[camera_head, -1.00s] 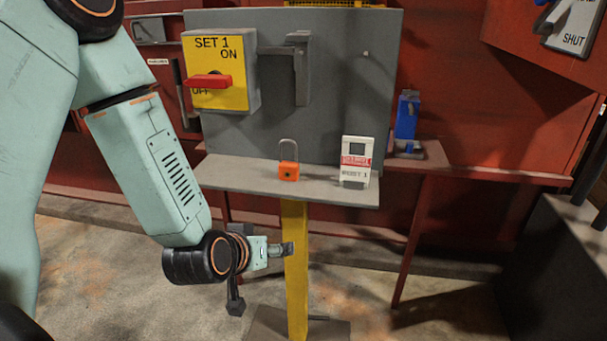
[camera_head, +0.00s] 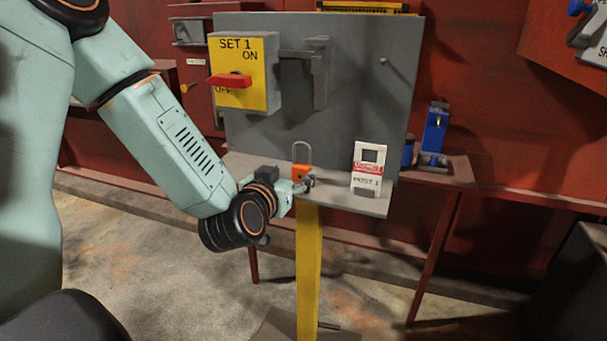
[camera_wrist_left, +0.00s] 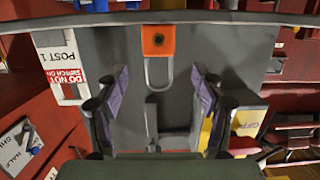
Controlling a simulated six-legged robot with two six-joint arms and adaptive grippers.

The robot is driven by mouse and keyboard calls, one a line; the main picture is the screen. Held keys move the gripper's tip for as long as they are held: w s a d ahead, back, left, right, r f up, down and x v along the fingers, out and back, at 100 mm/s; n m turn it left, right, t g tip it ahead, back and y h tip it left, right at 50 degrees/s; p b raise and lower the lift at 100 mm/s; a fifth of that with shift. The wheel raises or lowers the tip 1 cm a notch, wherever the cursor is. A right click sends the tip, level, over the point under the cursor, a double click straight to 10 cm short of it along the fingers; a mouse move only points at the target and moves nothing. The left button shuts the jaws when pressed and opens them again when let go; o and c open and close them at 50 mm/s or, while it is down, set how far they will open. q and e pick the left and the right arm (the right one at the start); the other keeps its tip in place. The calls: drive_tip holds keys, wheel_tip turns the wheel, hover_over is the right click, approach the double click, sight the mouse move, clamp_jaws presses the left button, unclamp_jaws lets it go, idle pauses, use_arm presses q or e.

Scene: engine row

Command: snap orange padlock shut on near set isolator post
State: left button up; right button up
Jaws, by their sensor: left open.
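The orange padlock (camera_head: 301,172) stands upright on the grey shelf, its shackle pointing up. In the left wrist view, which is upside down, the padlock (camera_wrist_left: 158,40) is centred just beyond the fingertips. My left gripper (camera_head: 308,184) is at the shelf's front edge, close in front of the padlock and overlapping its lower part. Its two fingers (camera_wrist_left: 158,76) are apart with nothing held between them; contact with the padlock cannot be told. The SET 1 isolator (camera_head: 242,72) is a yellow-faced box with a red handle lying level. My right gripper is out of view.
A grey bracket (camera_head: 318,72) sticks out from the panel right of the isolator. A white tag card (camera_head: 371,168) stands on the shelf (camera_head: 345,203) right of the padlock. A yellow column (camera_head: 309,270) holds the shelf. A blue item (camera_head: 435,128) stands on a red ledge behind.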

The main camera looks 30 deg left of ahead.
sight(300, 167)
use_arm(q)
drive_tip(key=shift+w+f, duration=0.1)
drive_tip(key=shift+w, duration=0.4)
drive_tip(key=x, duration=0.2)
drive_tip(key=b+x, duration=0.1)
drive_tip(key=x, duration=0.2)
drive_tip(key=shift+w+a+f+b, duration=0.15)
drive_tip(key=shift+a+f+b, duration=0.05)
drive_tip(key=shift+a+b, duration=0.1)
drive_tip(key=shift+w, duration=0.25)
drive_tip(key=shift+w+d, duration=0.25)
drive_tip(key=shift+s+a, duration=0.15)
drive_tip(key=shift+a, duration=0.05)
drive_tip(key=c, duration=0.4)
drive_tip(key=shift+d, duration=0.15)
drive_tip(key=c, duration=1)
drive_tip(key=shift+o, duration=0.2)
